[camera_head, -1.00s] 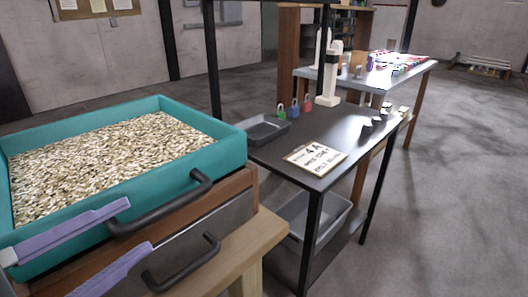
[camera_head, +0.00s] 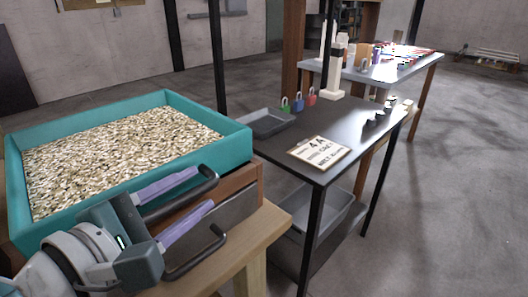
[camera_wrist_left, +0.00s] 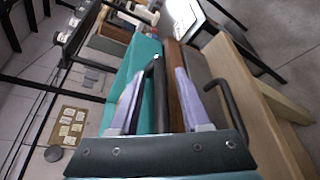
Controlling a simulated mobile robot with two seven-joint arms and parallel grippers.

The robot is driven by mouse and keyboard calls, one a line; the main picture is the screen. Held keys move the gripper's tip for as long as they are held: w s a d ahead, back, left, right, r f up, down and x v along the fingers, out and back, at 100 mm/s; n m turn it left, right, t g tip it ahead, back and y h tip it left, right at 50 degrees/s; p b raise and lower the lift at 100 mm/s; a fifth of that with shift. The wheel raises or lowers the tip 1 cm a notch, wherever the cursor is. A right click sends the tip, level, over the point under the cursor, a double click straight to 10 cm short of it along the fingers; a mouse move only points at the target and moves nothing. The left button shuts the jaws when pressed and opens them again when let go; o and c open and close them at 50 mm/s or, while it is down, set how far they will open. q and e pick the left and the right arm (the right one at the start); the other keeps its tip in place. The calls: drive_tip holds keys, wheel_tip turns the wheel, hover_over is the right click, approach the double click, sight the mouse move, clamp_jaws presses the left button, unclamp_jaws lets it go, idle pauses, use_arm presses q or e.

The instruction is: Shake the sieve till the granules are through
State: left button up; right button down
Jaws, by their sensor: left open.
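The sieve (camera_head: 205,152) is a teal square box filled with pale, seed-like granules (camera_head: 115,150). It rests on a wooden box with a grey front. The sieve has a black bar handle (camera_head: 208,182) on its near side, also seen in the left wrist view (camera_wrist_left: 157,85). My left gripper (camera_head: 205,187) is open, its two lilac fingers reaching to this handle. In the left wrist view the handle runs between the fingers (camera_wrist_left: 161,72), with gaps showing beside it. What lies under the granules is hidden. My right gripper is not in view.
The lower box has its own black handle (camera_head: 200,255), close below the lower finger. A wooden bench (camera_head: 255,240) carries the stack. To the right, a dark table (camera_head: 345,125) holds a grey tray (camera_head: 265,122), small padlocks and a sign (camera_head: 320,152).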

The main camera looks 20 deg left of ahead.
use_arm(q)
clamp_jaws()
idle(1.3)
